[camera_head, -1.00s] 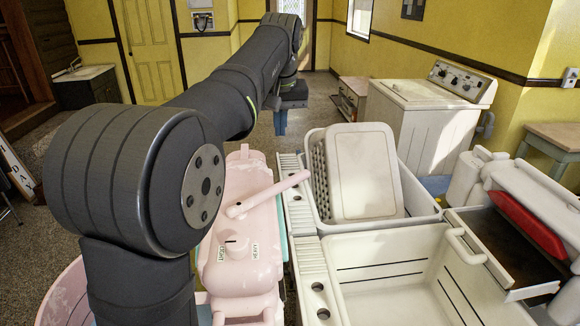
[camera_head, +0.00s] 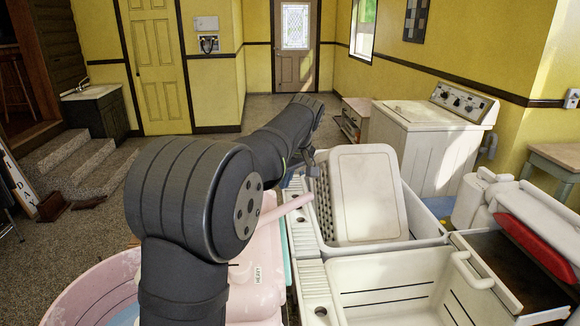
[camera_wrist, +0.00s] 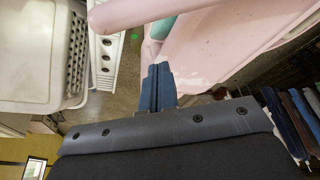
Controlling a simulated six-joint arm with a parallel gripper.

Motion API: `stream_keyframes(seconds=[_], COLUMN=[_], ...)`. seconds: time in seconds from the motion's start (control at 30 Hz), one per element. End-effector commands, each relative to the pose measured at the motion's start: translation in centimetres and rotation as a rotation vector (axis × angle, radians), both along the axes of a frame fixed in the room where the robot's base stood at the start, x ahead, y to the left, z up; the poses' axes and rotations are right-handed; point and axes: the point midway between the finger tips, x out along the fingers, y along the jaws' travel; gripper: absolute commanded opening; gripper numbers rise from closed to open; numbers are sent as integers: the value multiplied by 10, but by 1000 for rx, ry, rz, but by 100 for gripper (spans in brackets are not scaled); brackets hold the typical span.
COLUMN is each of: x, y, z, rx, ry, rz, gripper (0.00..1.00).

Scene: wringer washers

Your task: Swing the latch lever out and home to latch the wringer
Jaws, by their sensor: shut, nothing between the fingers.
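The pink latch lever (camera_head: 288,208) sticks out to the right over the pink wringer (camera_head: 262,252) in the head view. Its rounded end also shows across the top of the wrist view (camera_wrist: 150,12). My gripper's blue fingers (camera_wrist: 158,70) are pressed together and empty. In the wrist view they point toward the lever, with a gap between them in the picture. In the head view my gripper is small and partly hidden behind my arm, beyond the lever. My arm also hides the lever's pivot and much of the wringer.
White double tubs (camera_head: 395,265) stand to the right, with a pale basket (camera_head: 366,195) in the rear one. A white washer (camera_head: 428,130) stands behind. A pink tub (camera_head: 90,290) is at lower left. Open floor lies at left and behind.

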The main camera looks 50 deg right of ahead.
Motion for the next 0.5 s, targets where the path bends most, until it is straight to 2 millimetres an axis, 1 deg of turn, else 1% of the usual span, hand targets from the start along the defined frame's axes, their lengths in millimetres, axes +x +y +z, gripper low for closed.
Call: stream_keyframes(seconds=[0.03, 0.1, 0.2, 0.3, 0.5], x=[4, 4, -15, -25, -34], y=[0, -1, 2, 4, 6], z=[-11, -20, -17, -17, -17], rx=[4, 1, -1, -1, -1], ry=[1, 1, -1, -1, 0], rz=[1, -2, -4, -3, -3], gripper=[0, 0, 0, 0, 0])
